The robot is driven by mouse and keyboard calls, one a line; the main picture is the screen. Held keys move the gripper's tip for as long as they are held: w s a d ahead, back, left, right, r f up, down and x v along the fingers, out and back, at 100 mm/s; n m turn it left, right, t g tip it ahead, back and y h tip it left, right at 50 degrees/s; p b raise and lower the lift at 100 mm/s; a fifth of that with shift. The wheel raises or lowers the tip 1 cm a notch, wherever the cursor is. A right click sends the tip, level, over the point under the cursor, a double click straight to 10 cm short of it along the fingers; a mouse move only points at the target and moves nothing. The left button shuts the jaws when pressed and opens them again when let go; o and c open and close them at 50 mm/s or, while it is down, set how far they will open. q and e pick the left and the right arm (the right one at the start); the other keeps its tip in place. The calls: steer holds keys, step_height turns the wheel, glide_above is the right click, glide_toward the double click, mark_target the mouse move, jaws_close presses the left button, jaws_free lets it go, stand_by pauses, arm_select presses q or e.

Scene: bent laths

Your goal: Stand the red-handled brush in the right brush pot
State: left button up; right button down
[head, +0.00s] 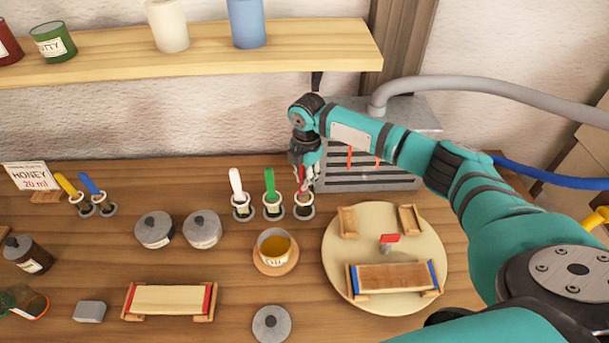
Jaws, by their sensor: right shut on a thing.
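The red-handled brush (302,180) is upright at the right brush pot (304,212), its lower end at or inside the pot's mouth. I cannot tell if it rests on the bottom. My right gripper (307,172) is shut on the red handle just above the pot and hides part of it. To the left, a green-handled brush (270,184) stands in the middle pot (273,212), and a white-handled brush (236,182) stands in the left pot (242,213). My left gripper is not in view.
A grey ribbed box (370,178) stands close behind the right gripper. A cup of amber liquid (274,246) and a round board (335,245) with wooden pieces lie in front. Yellow (66,185) and blue (90,184) brushes stand at left.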

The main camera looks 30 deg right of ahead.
steer(key=c, duration=1.2)
jaws_free()
steer(key=shift+c, duration=0.2)
steer(key=r, duration=1.2)
steer(key=shift+s+d, duration=0.1)
steer(key=shift+s, duration=0.15)
steer(key=shift+f, duration=0.1)
